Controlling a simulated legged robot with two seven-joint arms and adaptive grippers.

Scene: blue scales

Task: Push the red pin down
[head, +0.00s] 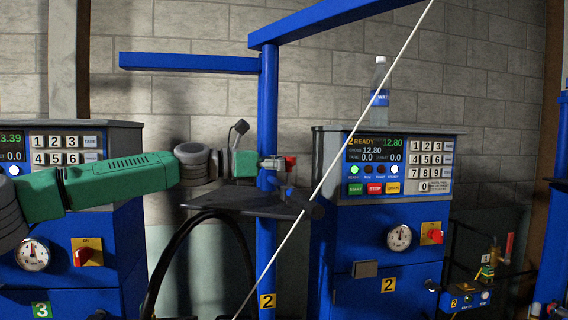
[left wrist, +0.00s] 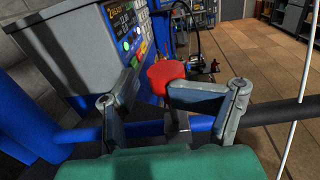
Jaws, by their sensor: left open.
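The red pin (head: 290,161) shows in the head view as a small red piece beside the blue post, just right of my left gripper (head: 272,163). In the left wrist view the red pin (left wrist: 166,73) is a round red cap ahead of and between the fingers of my left gripper (left wrist: 150,92). The fingers are open, and the right finger overlaps the cap's lower edge in the picture. I cannot tell whether it touches. The pin's lower part is mostly hidden. My right gripper is not in view.
A blue post (head: 267,120) with overhead beams stands by the gripper, with a dark shelf (head: 245,203) below. A thin pale rod (head: 345,155) crosses in front. The blue scale cabinet (head: 350,220) stands right, with a display (head: 374,148), a red knob (head: 434,237) and a bottle (head: 380,90) on top.

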